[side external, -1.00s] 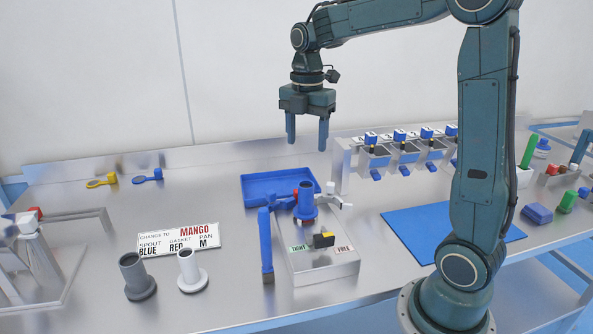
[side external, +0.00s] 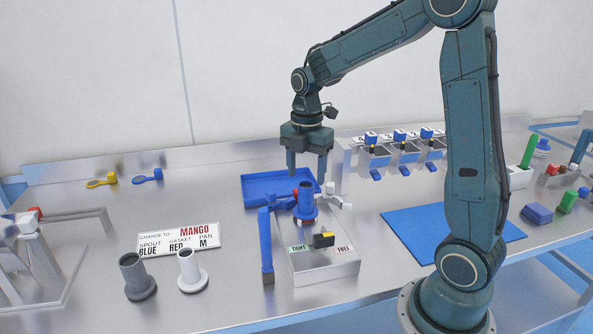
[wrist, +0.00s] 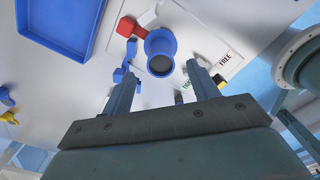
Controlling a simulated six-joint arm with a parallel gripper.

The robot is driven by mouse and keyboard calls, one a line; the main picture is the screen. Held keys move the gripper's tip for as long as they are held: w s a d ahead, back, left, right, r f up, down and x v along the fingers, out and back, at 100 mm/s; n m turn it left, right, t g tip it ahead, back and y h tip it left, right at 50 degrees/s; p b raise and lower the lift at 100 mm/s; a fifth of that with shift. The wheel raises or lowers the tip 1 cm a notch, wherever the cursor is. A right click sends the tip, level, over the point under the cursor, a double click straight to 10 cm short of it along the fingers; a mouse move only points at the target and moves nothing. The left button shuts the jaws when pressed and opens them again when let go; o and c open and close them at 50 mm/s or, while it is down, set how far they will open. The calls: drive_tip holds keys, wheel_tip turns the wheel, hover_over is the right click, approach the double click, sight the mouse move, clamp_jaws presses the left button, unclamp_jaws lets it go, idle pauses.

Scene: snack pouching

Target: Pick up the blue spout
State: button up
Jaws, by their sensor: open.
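The blue spout (side external: 306,203) stands upright in the grey fixture (side external: 325,267) marked TIGHT and FREE. My gripper (side external: 307,178) is open and empty, pointing down, with its fingertips just above the spout in the side view. In the wrist view the spout (wrist: 160,46) shows as a blue ring with a dark hole, ahead of and between the open fingers of my gripper (wrist: 162,70). I cannot tell exactly how far the fingertips are from it. The sign (side external: 179,240) reads CHANGE TO MANGO, SPOUT BLUE, GASKET RED, PAN M.
A blue tray (side external: 256,190) lies behind the fixture, and a blue upright piece (side external: 266,245) stands at its left. A dark grey spout (side external: 137,277) and a white spout (side external: 190,271) stand front left. A blue mat (side external: 430,230) lies right, near my arm.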

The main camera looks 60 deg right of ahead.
sight(306, 184)
drive_tip(key=shift+f, duration=2.4)
drive_tip(key=shift+c, duration=0.2)
drive_tip(key=c, duration=1.1)
